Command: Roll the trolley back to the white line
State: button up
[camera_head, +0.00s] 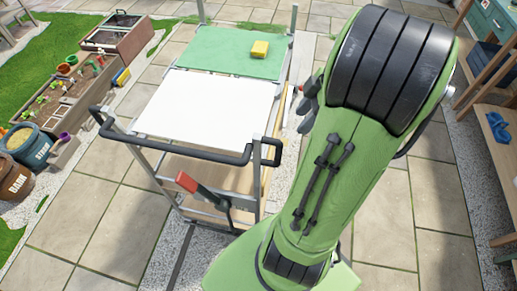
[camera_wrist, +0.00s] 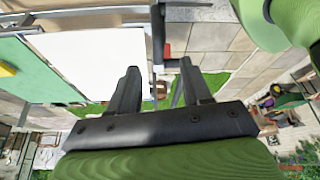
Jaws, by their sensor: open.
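The trolley stands left of my arm, with a white panel (camera_head: 205,105) and a green panel (camera_head: 225,52) on top. Its black handle bar (camera_head: 180,150) runs across the near end. A lever with a red grip (camera_head: 187,181) sticks out below the handle. My gripper (camera_head: 308,100) is partly hidden behind my arm, right of the trolley. In the wrist view my gripper (camera_wrist: 158,78) is open and empty, its fingers apart. The white panel (camera_wrist: 95,60) and red grip (camera_wrist: 167,50) show beyond it. I cannot make out the white line clearly.
A yellow block (camera_head: 260,49) lies on the green panel. Planters (camera_head: 60,105) and barrels (camera_head: 25,145) stand at left. A wooden shelf (camera_head: 500,145) stands at right. Paving (camera_head: 95,225) in front of the trolley is clear; a dark rail (camera_head: 180,258) runs toward me.

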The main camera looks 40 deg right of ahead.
jog(key=b, duration=0.1)
send_near(279, 148)
jog(key=d+f, duration=0.2)
jog(key=x, duration=0.3)
jog(key=b+x, duration=0.1)
jog(key=x, duration=0.2)
jog(key=a+x, duration=0.1)
jog(key=x, duration=0.3)
jog(key=shift+w+a+r+b, duration=0.1)
jog(key=shift+w+r+b, duration=0.1)
jog(key=shift+w+b, duration=0.2)
grip_shut()
